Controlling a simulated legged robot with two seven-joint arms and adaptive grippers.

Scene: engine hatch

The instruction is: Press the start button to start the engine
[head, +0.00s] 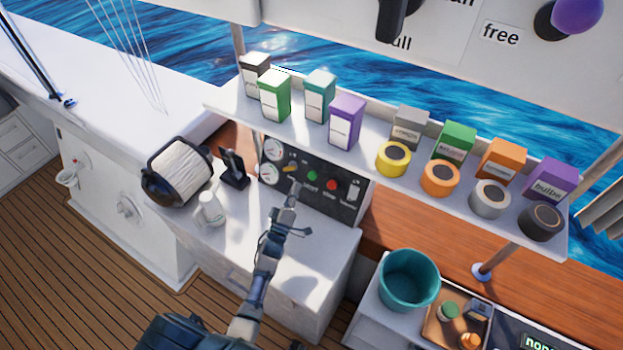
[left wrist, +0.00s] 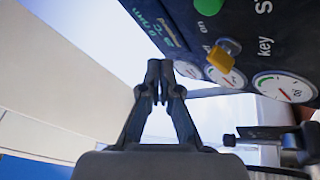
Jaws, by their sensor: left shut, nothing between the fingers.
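The dark engine control panel (head: 345,207) stands upright at the back of the white counter in the head view. It carries a green button (head: 312,175), a red button (head: 331,185) to its right and a yellow key (head: 291,168) to its left. The yellow key (left wrist: 221,59) and a green button (left wrist: 208,6), cut by the top edge, also show in the left wrist view. My left gripper (head: 295,187) is shut and empty in front of the panel, just below and left of the green button. In the wrist view its fingertips (left wrist: 160,82) point left of the key. I cannot tell whether they touch the panel.
A shelf (head: 365,165) with boxes and tape rolls overhangs the panel. A white mug (head: 210,208), a black stand (head: 234,168) and a filter-like cylinder (head: 178,170) stand left on the counter. A teal bucket (head: 408,280) is at the lower right.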

